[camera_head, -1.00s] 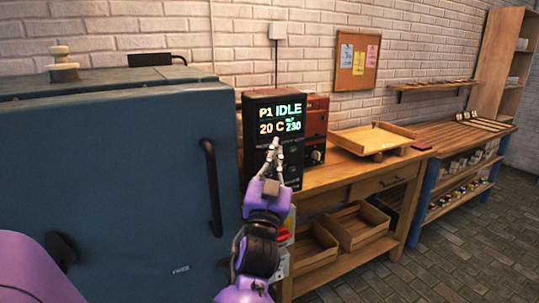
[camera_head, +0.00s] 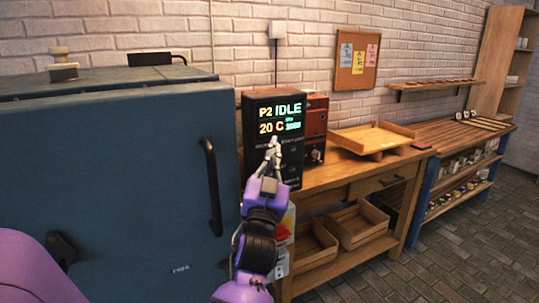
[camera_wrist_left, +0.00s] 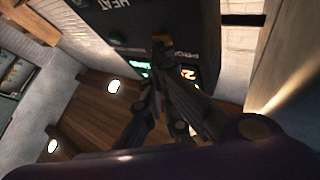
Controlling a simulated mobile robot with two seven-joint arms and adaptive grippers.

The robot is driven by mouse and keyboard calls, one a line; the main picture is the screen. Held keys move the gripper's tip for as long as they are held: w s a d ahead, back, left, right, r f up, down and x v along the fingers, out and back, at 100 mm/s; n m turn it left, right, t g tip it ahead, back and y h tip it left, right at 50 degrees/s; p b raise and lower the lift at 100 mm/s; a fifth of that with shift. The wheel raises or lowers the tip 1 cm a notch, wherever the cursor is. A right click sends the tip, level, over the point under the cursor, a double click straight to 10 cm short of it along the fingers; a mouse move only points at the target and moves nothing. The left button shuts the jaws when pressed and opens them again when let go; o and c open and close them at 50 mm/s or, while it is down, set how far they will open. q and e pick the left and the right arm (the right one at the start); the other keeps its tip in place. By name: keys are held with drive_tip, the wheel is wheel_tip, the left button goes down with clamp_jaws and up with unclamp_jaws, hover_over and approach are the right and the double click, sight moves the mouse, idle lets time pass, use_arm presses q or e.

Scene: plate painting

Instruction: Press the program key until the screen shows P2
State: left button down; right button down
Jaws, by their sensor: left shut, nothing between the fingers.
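The black control box (camera_head: 262,165) stands beside the blue-grey kiln. Its screen (camera_head: 281,119) reads P2 IDLE and 20 C, with a blurred number at the lower right. My left gripper (camera_head: 273,143) is shut and empty, its fingertips at the key rows just below the screen. It hides the key behind it, and I cannot tell whether it touches. In the left wrist view, the fingers (camera_wrist_left: 162,50) come together against the dark panel (camera_wrist_left: 200,30), where part of the word HEAT shows. My right gripper is not in view.
The blue-grey kiln (camera_head: 120,190) with its dark handle (camera_head: 211,187) fills the left. A red-brown box (camera_head: 316,118) stands just right of the control box. A wooden tray (camera_head: 372,139) sits on the workbench, with open wooden crates (camera_head: 358,226) below. Floor at right is clear.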

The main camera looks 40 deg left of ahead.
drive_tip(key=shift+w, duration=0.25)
use_arm(q)
drive_tip(key=shift+s+d, duration=0.25)
drive_tip(key=shift+d, duration=0.45)
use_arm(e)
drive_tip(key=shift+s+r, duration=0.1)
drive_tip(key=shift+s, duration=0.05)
use_arm(q)
drive_tip(key=d, duration=0.1)
drive_tip(key=s+d, duration=0.1)
drive_tip(key=d, duration=0.1)
drive_tip(key=s+d, duration=0.1)
drive_tip(key=shift+d, duration=0.35)
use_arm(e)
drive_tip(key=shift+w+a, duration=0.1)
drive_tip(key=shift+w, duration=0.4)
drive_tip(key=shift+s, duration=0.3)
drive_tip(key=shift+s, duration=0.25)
